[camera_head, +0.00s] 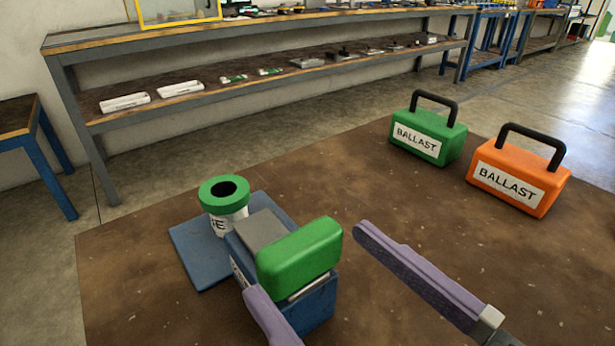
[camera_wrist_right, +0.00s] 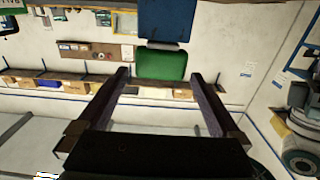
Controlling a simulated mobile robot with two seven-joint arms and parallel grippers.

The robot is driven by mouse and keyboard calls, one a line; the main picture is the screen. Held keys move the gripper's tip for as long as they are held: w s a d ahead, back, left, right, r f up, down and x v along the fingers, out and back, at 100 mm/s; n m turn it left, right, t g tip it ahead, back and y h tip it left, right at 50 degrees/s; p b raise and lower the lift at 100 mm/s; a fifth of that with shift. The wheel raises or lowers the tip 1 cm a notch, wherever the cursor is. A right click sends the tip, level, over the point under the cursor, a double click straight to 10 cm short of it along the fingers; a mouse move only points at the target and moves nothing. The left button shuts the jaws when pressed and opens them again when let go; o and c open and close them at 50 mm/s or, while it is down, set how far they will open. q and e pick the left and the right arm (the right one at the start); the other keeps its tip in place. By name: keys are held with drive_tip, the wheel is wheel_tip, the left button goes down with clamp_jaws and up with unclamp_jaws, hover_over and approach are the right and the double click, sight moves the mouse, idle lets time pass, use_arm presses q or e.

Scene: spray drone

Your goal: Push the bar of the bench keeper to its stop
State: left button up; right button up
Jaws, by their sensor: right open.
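The bench keeper (camera_head: 258,232) is a blue fixture with a grey top, standing on a blue plate (camera_head: 196,257). A rounded green block (camera_head: 300,255), seemingly its bar, sits at its near right end above a thin pale metal strip. My right gripper (camera_head: 305,262) is open, with one purple finger at the block's near left and the other to its right, apart from it. In the right wrist view the green block (camera_wrist_right: 160,65) shows between and just beyond the open fingertips (camera_wrist_right: 159,76). Nothing is held. My left gripper is not in view.
A white cup-like holder with a green rim (camera_head: 224,194) stands on the plate behind the keeper. A green ballast weight (camera_head: 428,137) and an orange one (camera_head: 519,178) stand at the back right. The brown tabletop (camera_head: 400,210) between is clear.

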sight(275, 232)
drive_tip(key=shift+x, duration=1.35)
clamp_jaws()
